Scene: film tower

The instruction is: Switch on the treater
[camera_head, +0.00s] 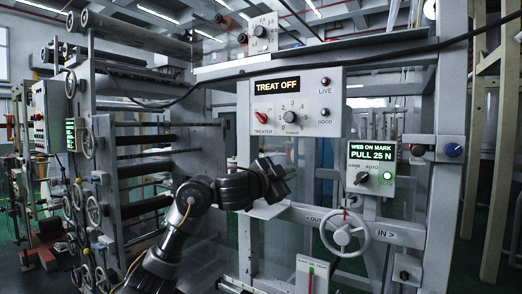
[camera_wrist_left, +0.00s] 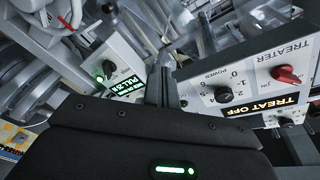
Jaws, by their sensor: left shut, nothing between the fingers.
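The treater panel (camera_head: 314,126) is a pale box with a lit display (camera_head: 277,86) reading TREAT OFF. A red TREATER switch (camera_head: 258,117) sits at its lower left, beside a dark numbered POWER knob (camera_head: 290,116). My left gripper (camera_head: 286,172) is below the panel, apart from it, with its fingers shut and empty. In the left wrist view the panel is tilted to the right of the shut fingers (camera_wrist_left: 165,88). There the red switch (camera_wrist_left: 287,75), the power knob (camera_wrist_left: 223,94) and the display (camera_wrist_left: 262,106) show clearly. My right gripper is not seen.
A second box (camera_head: 370,168) reading WEB ON MARK, PULL 25 N has a HAND/AUTO knob, right of my gripper. A handwheel (camera_head: 345,232) stands below it. Rollers and a frame fill the left. A cable (camera_head: 350,50) crosses above the treater panel.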

